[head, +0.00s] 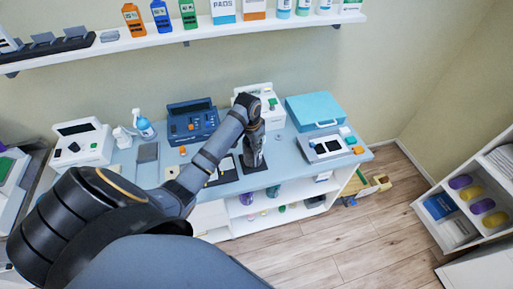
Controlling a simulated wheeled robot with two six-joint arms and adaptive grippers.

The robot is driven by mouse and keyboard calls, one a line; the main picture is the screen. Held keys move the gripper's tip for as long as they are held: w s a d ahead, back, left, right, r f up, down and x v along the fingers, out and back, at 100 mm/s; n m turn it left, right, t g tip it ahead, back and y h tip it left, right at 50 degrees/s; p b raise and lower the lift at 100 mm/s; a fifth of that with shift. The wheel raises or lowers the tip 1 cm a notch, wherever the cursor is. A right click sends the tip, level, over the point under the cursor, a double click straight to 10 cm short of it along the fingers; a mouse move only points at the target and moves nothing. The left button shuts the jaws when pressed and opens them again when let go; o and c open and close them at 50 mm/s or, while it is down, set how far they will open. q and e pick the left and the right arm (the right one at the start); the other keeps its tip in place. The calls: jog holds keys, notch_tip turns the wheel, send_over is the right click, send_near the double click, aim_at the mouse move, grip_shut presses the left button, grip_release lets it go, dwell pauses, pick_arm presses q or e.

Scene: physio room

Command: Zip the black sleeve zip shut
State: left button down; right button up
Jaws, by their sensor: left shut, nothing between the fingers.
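My left arm reaches in from the left over the blue-topped counter (284,143). My left gripper (252,163) points down at the counter's front part, shut and empty. A flat black piece (258,168), perhaps the sleeve, lies under and around the fingertips. My gripper hides much of it, and its zip and puller are too small to make out. Whether the fingertips touch it, I cannot tell. Another dark flat piece (224,180) with a pale part lies just left, partly behind my arm. My right gripper is out of view.
A dark blue device (192,118) and a white device (262,98) stand behind. A spray bottle (144,125) stands at left. A wall shelf (190,33) runs above.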

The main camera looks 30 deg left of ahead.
pick_arm(q)
jog(key=shift+f, duration=0.15)
jog(key=shift+f, duration=0.55)
jog(key=shift+s+d+r+p, duration=0.25)
jog(key=shift+s+d+r, duration=0.25)
jog(key=shift+s+d, duration=0.35)
jog(key=shift+s+d+r+p, duration=0.2)
jog(key=shift+s+d+r, duration=0.35)
jog(key=shift+d, duration=0.35)
